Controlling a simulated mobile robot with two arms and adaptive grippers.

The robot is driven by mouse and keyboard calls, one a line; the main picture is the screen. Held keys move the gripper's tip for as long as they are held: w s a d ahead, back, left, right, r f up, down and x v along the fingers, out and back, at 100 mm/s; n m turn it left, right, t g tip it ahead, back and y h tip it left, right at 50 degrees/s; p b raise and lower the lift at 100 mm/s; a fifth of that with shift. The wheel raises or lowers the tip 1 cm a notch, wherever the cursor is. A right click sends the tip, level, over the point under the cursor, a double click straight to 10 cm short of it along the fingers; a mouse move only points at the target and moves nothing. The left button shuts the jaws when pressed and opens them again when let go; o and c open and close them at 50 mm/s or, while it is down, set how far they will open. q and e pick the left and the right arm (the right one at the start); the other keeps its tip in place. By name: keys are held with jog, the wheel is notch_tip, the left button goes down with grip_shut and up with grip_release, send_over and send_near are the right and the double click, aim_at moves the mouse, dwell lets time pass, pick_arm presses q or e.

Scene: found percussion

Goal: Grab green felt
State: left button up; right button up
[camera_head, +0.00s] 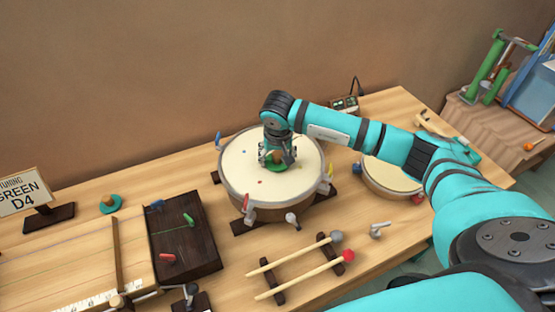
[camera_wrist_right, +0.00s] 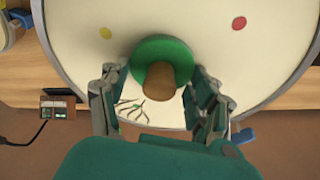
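The green felt (camera_wrist_right: 150,50) is a round green disc with a brown wooden knob (camera_wrist_right: 160,82). It lies on the pale skin of the large drum (camera_head: 243,165), and in the head view the felt (camera_head: 277,168) shows under my right gripper (camera_head: 277,157). In the right wrist view my right gripper (camera_wrist_right: 157,85) is open, with one finger on each side of the knob. Gaps show between the fingers and the knob. My left gripper is not in view.
A teal disc with a knob (camera_head: 110,204) lies on the table at left. A dark block (camera_head: 185,235), two mallets (camera_head: 300,268), a smaller drum (camera_head: 385,177) and a tuning sign (camera_head: 24,195) stand around the large drum. Pegs ring its rim.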

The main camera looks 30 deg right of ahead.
jog(key=c, duration=0.4)
jog(key=shift+c, duration=0.2)
jog(key=shift+r, duration=0.15)
